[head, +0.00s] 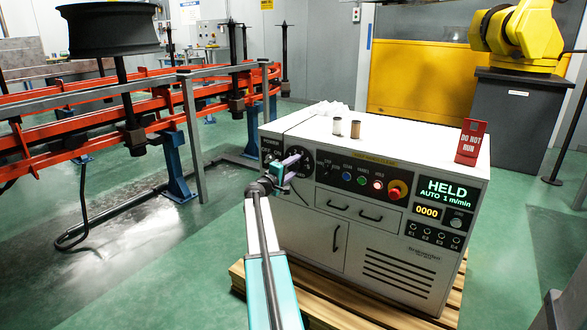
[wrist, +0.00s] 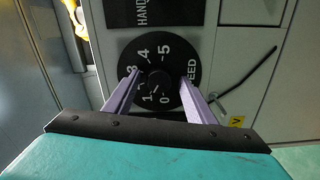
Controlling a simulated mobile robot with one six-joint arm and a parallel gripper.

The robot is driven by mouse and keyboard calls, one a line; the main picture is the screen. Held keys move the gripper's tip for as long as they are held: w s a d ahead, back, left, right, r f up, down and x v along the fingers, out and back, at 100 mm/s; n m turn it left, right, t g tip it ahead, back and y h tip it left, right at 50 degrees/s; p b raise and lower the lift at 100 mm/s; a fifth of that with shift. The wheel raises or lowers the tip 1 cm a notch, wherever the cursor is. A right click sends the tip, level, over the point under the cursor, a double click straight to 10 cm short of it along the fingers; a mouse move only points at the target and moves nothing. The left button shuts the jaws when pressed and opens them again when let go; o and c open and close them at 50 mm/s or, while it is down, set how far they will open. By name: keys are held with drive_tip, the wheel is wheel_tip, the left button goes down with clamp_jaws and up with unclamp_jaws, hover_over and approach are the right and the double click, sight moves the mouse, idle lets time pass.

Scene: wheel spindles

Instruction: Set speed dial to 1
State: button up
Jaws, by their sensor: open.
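The speed dial is a round black plate (wrist: 185,62) with white figures 0 to 5, in the middle of the wrist view; it also shows on the cabinet's left front in the head view (head: 307,166). A dark knob (wrist: 159,80) sits at its centre. Its pointer is too small to read for certain. My gripper (wrist: 160,77) is open, its two lilac fingers on either side of the knob; I cannot tell if they touch it. In the head view my gripper (head: 291,161) is in front of the dial and partly hides it. The display (head: 447,190) reads HELD, AUTO 1 m/min.
The white control cabinet (head: 320,225) stands on a wooden pallet (head: 450,298). Buttons and a red emergency stop (head: 397,191) are right of the dial. Two spools (head: 355,129) and a red DO NOT RUN sign (head: 470,141) stand on top. An orange rail conveyor (head: 100,103) is at left.

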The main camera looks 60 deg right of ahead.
drive_tip(key=shift+a, duration=0.15)
drive_tip(key=a+p, duration=0.2)
drive_tip(key=a, duration=1.1)
drive_tip(key=shift+a+p, duration=0.25)
drive_tip(key=shift+p, duration=0.05)
